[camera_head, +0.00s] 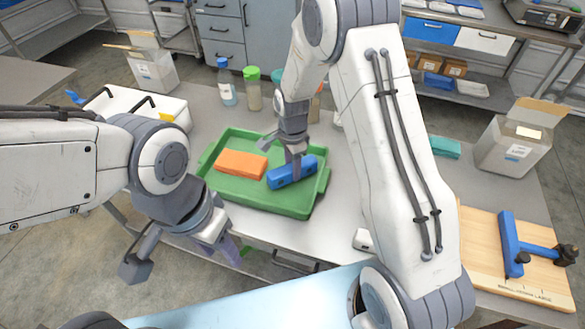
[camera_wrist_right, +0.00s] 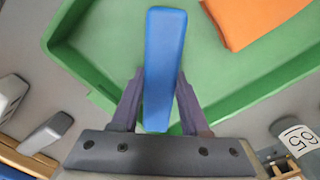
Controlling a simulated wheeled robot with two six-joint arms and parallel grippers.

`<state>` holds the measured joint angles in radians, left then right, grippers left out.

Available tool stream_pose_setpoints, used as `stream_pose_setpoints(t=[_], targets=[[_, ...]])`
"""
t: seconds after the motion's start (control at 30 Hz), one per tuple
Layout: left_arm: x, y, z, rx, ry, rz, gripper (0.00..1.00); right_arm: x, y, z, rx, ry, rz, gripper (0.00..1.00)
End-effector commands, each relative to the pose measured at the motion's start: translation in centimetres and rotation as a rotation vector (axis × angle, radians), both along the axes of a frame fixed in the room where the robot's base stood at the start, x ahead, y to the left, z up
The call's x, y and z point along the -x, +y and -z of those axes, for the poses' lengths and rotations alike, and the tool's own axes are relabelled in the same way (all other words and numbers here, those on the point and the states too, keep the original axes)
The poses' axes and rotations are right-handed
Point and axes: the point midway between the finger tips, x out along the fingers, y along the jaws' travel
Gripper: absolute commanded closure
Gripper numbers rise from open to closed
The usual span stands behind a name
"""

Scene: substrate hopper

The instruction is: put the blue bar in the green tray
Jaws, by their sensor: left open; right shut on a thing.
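The blue bar (camera_head: 285,176) is held by my right gripper (camera_head: 293,168), over the right part of the green tray (camera_head: 235,193). In the right wrist view the blue bar (camera_wrist_right: 164,60) stands between the two fingers, with the green tray (camera_wrist_right: 105,50) behind it. I cannot tell whether the bar touches the tray floor. An orange block (camera_head: 241,164) lies in the tray, left of the bar. My left gripper (camera_head: 183,260) is open and empty, low at the left, in front of the table edge.
A white bin (camera_head: 170,104) stands behind the tray at the left. Bottles (camera_head: 252,90) stand behind the tray. A wooden board (camera_head: 490,265) with a blue tool (camera_head: 510,245) lies at the right. A grey container (camera_head: 510,147) stands at the back right.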

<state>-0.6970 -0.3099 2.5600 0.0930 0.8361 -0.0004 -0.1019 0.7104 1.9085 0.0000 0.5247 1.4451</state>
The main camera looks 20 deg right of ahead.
Motion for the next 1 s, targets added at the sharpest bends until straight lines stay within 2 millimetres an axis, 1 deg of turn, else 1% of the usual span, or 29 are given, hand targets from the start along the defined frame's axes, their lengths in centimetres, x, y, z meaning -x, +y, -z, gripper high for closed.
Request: stream_pose_setpoints(t=[0.03, 0.1, 0.37, 0.47, 0.5, 0.57, 0.87, 1.0], targets=[[0.0, 0.0, -0.1, 0.0, 0.0, 0.0, 0.5, 0.0, 0.0, 0.5, 0.0, 0.002, 0.0, 1.0], [0.0, 0.0, -0.2, 0.0, 0.0, 0.0, 0.5, 0.0, 0.0, 0.9, 0.0, -0.001, 0.0, 1.0], [0.0, 0.0, -0.1, 0.0, 0.0, 0.0, 0.5, -0.1, 0.0, 1.0, -0.001, -0.003, 0.0, 1.0], [0.0, 0.0, 0.1, 0.0, 0.0, 0.0, 0.5, 0.0, 0.0, 1.3, 0.0, -0.002, 0.0, 1.0], [0.0, 0.0, 0.1, 0.0, 0.0, 0.0, 0.5, 0.0, -0.1, 1.3, 0.0, -0.002, 0.0, 0.48], [0.0, 0.0, 0.0, 0.0, 0.0, 0.0, 0.5, 0.0, 0.0, 1.3, 0.0, -0.002, 0.0, 0.25], [0.0, 0.0, 0.0, 0.0, 0.0, 0.0, 0.5, 0.0, 0.0, 1.2, 0.0, -0.002, 0.0, 0.25], [0.0, 0.0, -0.1, 0.0, 0.0, 0.0, 0.5, -0.1, 0.0, 0.3, -0.001, -0.004, 0.0, 0.25]])
